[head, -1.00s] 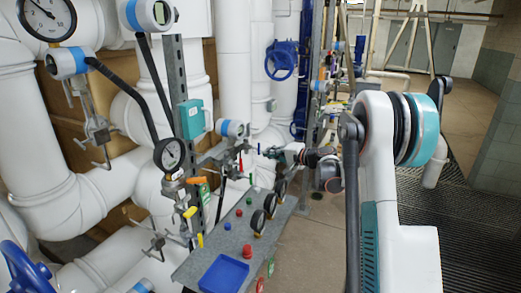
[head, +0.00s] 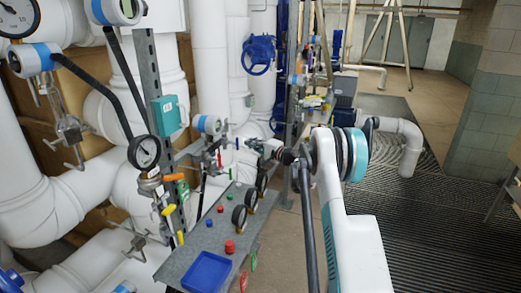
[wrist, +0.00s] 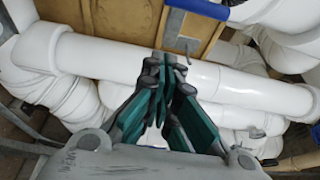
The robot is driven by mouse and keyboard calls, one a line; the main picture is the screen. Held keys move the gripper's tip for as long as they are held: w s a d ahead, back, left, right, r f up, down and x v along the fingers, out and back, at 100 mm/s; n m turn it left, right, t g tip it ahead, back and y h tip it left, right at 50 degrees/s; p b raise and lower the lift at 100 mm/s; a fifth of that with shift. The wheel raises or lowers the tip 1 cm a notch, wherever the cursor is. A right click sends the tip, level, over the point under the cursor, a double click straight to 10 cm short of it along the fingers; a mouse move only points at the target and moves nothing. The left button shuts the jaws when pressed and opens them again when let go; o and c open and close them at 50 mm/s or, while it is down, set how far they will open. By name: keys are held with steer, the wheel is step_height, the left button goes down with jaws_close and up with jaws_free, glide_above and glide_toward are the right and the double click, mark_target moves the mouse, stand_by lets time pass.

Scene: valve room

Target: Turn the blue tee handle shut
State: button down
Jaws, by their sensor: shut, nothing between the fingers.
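My gripper (head: 250,144) reaches away from me over the far end of the grey panel in the head view. In the wrist view its dark teal fingers (wrist: 168,66) are together and empty. A small upright blue piece (head: 237,143) shows just left of the fingertips in the head view; it may be the tee handle, but it is too small to tell its shape. In the wrist view a blue bar (wrist: 203,8) crosses the top edge beside a grey metal bracket, beyond the fingertips and apart from them. I cannot tell if these are the same thing.
The grey panel (head: 190,250) carries a blue tray (head: 206,272), buttons and several black gauges (head: 239,215). A blue handwheel (head: 258,54) sits on the pipes behind. White pipes and a metal post (head: 157,110) crowd the left. Open floor lies to the right.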

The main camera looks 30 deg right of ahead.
steer(key=a, duration=0.2)
steer(key=s+a+b, duration=0.1)
steer(key=shift+a, duration=0.35)
